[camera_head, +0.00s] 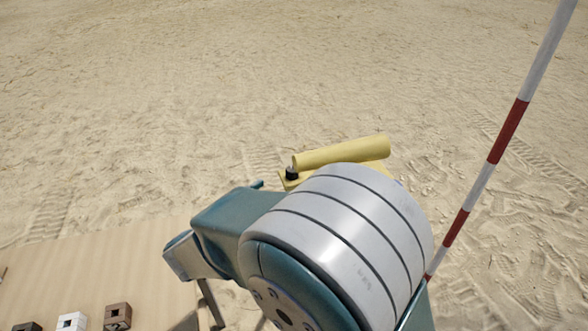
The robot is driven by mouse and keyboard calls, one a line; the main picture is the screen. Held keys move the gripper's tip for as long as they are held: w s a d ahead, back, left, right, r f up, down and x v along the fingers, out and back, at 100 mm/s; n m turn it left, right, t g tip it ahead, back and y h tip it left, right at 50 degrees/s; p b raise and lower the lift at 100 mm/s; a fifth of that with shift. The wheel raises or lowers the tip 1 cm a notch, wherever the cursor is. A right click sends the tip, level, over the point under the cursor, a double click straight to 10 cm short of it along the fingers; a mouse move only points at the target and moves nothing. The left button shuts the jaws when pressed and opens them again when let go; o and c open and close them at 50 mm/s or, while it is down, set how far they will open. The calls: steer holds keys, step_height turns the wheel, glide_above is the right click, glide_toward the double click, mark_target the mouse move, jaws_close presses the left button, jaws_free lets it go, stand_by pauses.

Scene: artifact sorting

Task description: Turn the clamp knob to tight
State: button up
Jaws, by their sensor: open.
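A yellow device with a long yellow tube on top (342,152) stands beyond my arm, near the middle of the view. A small black knob-like part (291,174) shows at its left end; I cannot tell whether it is the clamp knob or how it is turned. The lower part of the device is hidden behind my large silver and teal arm joint. I cannot make out my gripper or its fingers, so its place relative to the knob is not shown.
A tan table or mat (100,265) lies at the lower left. A white block (72,321), a brown block (118,316) and a dark block (27,326) sit on it. A red and white striped pole (493,150) leans at the right. Open sand lies behind.

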mark_target(288, 175)
steer(key=x, duration=0.8)
steer(key=shift+w, duration=0.1)
steer(key=shift+a, duration=0.15)
jaws_close()
